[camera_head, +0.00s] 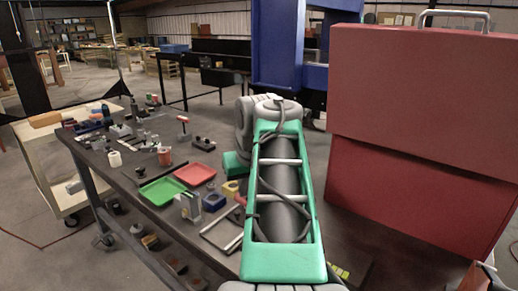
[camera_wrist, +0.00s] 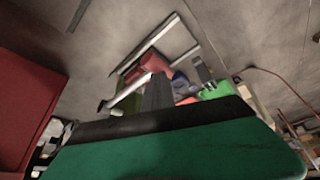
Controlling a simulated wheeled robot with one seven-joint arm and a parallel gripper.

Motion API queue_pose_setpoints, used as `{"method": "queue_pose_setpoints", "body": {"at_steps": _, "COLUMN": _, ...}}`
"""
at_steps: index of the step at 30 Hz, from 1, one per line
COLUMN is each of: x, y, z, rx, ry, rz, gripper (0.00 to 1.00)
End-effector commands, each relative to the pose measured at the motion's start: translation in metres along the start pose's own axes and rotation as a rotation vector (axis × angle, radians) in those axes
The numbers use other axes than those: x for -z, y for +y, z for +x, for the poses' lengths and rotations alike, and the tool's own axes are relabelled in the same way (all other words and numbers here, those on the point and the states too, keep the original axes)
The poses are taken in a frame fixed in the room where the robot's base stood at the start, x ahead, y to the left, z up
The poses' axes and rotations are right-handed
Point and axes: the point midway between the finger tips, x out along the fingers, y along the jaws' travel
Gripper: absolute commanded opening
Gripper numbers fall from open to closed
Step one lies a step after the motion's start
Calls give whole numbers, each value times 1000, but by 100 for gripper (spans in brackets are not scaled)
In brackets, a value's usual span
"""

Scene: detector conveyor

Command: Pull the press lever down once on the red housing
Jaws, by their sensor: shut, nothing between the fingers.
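A small red block (camera_wrist: 152,65), which may be the red housing, lies beyond my fingers in the wrist view. In the head view only a red sliver (camera_head: 241,199) shows beside my green arm link. I cannot make out a press lever on it; my fingers cover part of it. My gripper (camera_wrist: 158,78) is shut and empty, its dark fingers overlapping the red block in the picture. I cannot tell whether they touch it. In the head view my arm hides the fingertips.
The dark table (camera_head: 137,192) holds a green tray (camera_head: 161,191), a red tray (camera_head: 195,174), a blue ring-like part (camera_head: 213,202), a grey metal part (camera_head: 189,207) and a flat metal frame (camera_head: 218,238). A large red panelled box (camera_head: 425,90) stands close on the right.

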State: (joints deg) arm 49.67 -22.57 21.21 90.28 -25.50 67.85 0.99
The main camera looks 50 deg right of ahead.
Motion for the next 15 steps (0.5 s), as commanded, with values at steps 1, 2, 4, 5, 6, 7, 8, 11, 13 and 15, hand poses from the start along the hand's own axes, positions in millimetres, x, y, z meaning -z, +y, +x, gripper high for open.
{"method": "queue_pose_setpoints", "body": {"at_steps": 1, "x": -2, "y": 0, "z": 4, "rx": 2, "ry": -6, "rz": 1, "gripper": 0}}
{"method": "queue_pose_setpoints", "body": {"at_steps": 2, "x": -2, "y": 0, "z": 4, "rx": 2, "ry": -6, "rz": 1, "gripper": 0}}
{"method": "queue_pose_setpoints", "body": {"at_steps": 4, "x": -2, "y": 0, "z": 3, "rx": 2, "ry": -7, "rz": 1, "gripper": 0}}
{"method": "queue_pose_setpoints", "body": {"at_steps": 5, "x": -2, "y": 0, "z": 3, "rx": 2, "ry": -7, "rz": 1, "gripper": 0}}
{"method": "queue_pose_setpoints", "body": {"at_steps": 6, "x": -2, "y": 0, "z": 3, "rx": 2, "ry": -7, "rz": 1, "gripper": 0}}
{"method": "queue_pose_setpoints", "body": {"at_steps": 7, "x": -2, "y": 0, "z": 3, "rx": 2, "ry": -7, "rz": 1, "gripper": 0}}
{"method": "queue_pose_setpoints", "body": {"at_steps": 8, "x": -2, "y": 0, "z": 4, "rx": 2, "ry": -7, "rz": 1, "gripper": 0}}
{"method": "queue_pose_setpoints", "body": {"at_steps": 11, "x": -3, "y": 0, "z": 6, "rx": 2, "ry": -8, "rz": 2, "gripper": 0}}
{"method": "queue_pose_setpoints", "body": {"at_steps": 13, "x": -4, "y": 0, "z": 9, "rx": 3, "ry": -8, "rz": 2, "gripper": 0}}
{"method": "queue_pose_setpoints", "body": {"at_steps": 15, "x": -6, "y": 0, "z": 13, "rx": 3, "ry": -9, "rz": 2, "gripper": 0}}
